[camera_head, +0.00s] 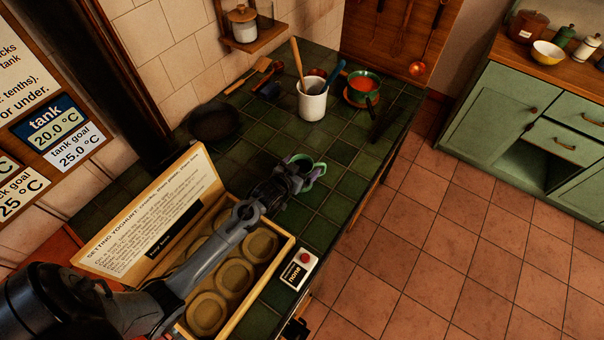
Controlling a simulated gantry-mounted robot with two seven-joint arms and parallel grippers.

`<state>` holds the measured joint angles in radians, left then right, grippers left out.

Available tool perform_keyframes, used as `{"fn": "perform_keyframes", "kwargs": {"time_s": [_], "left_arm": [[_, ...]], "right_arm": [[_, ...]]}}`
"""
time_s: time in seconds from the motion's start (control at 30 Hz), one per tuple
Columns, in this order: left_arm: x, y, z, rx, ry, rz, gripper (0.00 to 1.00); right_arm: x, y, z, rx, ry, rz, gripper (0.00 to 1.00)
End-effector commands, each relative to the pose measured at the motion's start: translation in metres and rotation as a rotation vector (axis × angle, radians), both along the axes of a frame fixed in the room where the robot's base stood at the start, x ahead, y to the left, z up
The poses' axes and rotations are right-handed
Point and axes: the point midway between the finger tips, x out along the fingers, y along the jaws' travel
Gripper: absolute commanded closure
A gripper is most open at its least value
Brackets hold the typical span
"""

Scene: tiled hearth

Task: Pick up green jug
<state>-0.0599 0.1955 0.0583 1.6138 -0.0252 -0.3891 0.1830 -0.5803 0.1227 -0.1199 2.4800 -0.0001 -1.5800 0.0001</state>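My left gripper (310,167) reaches over the counter from the lower left. My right gripper is not clearly visible.
A white crock (312,101) with utensils stands left of the vessel. A dark pan (213,122) lies at the wall. A wooden box (286,252) of round jars, with an upright lid card, is under my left arm. A small red-button box (298,270) sits at the counter edge.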

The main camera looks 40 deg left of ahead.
Motion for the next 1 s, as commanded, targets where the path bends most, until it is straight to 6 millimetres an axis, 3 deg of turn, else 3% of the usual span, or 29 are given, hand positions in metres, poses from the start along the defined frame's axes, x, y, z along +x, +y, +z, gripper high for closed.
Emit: {"fn": "perform_keyframes", "kwargs": {"time_s": [0.07,0.4,0.77,1.0], "left_arm": [[0.000,0.000,0.000,0.000,0.000,0.000,0.21],[0.000,0.000,0.000,0.000,0.000,0.000,0.74],[0.001,0.000,0.005,0.001,-0.006,0.000,0.76],[0.001,0.000,0.023,0.000,-0.008,0.000,0.76]], "right_arm": [[0.000,0.001,0.000,0.002,0.000,-0.001,0.57],[0.000,0.002,0.000,0.007,0.000,-0.005,0.57],[0.000,0.001,0.001,0.005,0.001,-0.004,0.57],[0.000,0.000,0.003,-0.002,0.001,0.002,0.57]]}}
